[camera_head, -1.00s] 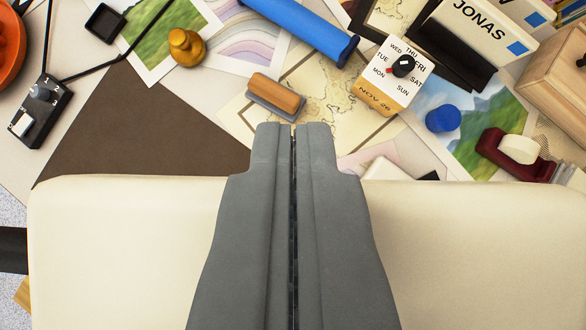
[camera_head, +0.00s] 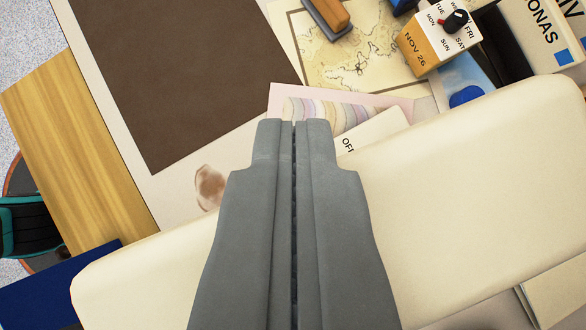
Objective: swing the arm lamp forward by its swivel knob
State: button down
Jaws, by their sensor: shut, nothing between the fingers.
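My gripper (camera_head: 294,125) is grey and points up the picture from the bottom middle. Its two fingers are together with nothing between them. Its tips lie over the lower edge of a pink-bordered print with wavy coloured bands (camera_head: 340,108). The arm lamp and its swivel knob are not visible in this view. I cannot tell how high the fingertips are above the desk.
A dark brown mat (camera_head: 185,75) lies upper left, beside a brown stain (camera_head: 210,187). A wooden surface (camera_head: 75,150) is left.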

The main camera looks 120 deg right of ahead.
jog(key=shift+w+d, duration=0.2)
jog(key=shift+d, duration=0.75)
jog(key=shift+s+a, duration=0.15)
jog(key=shift+a, duration=0.25)
notch_tip(320, 180, up, 8)
jog(key=d, duration=0.3)
jog(key=s+d+f+m+t+h, duration=0.1)
jog(key=s+m+t, duration=0.4)
jog(key=s, duration=0.6)
jog(key=s+d+f+m+t+h, duration=0.1)
jog(key=s+f+m+t+h, duration=0.3)
jog(key=s, duration=0.8)
jog(key=s+d+f+m+t+h, duration=0.1)
jog(key=s+f+m+t+h, duration=0.1)
jog(key=s+f+m+t, duration=0.2)
jog(key=s+m+t, duration=0.3)
jog(key=s, duration=0.5)
jog(key=shift+s+d+m+t+h, duration=0.2)
jog(key=shift+m+t+h, duration=0.1)
jog(key=shift+m+h, duration=0.1)
